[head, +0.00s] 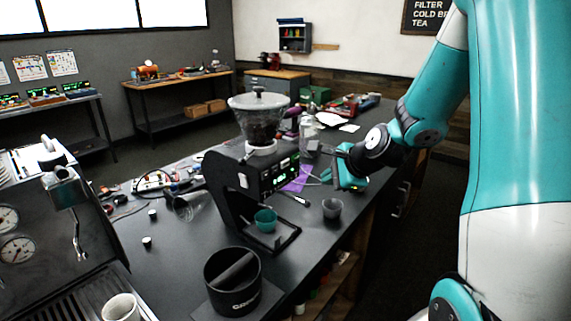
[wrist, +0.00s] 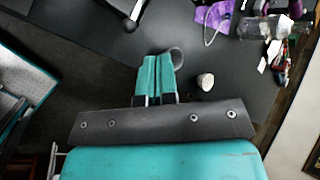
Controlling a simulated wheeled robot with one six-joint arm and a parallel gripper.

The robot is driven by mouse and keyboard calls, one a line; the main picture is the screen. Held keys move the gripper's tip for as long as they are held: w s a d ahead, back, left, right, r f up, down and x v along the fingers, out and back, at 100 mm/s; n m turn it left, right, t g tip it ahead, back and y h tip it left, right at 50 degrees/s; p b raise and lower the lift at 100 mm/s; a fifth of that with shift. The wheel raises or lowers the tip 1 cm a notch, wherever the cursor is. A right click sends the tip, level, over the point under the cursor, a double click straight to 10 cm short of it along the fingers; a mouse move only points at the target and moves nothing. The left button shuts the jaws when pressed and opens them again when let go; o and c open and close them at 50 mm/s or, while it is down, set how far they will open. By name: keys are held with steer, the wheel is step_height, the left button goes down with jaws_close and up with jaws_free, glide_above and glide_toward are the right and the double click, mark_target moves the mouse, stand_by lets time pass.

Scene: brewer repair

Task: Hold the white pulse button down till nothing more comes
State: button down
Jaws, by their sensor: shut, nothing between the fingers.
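The black grinder (head: 232,195) stands on the dark counter, with a clear hopper (head: 258,118) holding dark beans on top. Its front panel shows small green lights (head: 282,172). A small white patch (head: 243,181) is on its side; I cannot tell whether it is the pulse button. A teal cup (head: 265,220) stands under the grinder's front. My gripper (head: 324,178) is right of the grinder, apart from it, above the counter. In the wrist view its teal fingers (wrist: 156,60) are together and empty. The grinder's front is mostly out of the wrist view.
A grey cup (head: 332,208) stands near the counter's front edge. A black knock box (head: 232,282) is nearer, and an espresso machine (head: 55,235) is at left. Small parts clutter the back left.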

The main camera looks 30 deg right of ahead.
mark_target(285, 164)
steer(key=w+a+p, duration=0.1)
steer(key=w+a, duration=0.2)
steer(key=w, duration=0.5)
steer(key=shift+w, duration=0.15)
stand_by(2.0)
steer(key=shift+w+a+p, duration=0.15)
steer(key=shift+w+p, duration=0.15)
steer(key=shift+w, duration=0.1)
steer(key=shift+w+a, duration=0.15)
steer(key=shift+w, duration=0.2)
stand_by(1.4)
stand_by(2.1)
steer(key=shift+s+d, duration=0.3)
steer(key=shift+s, duration=0.45)
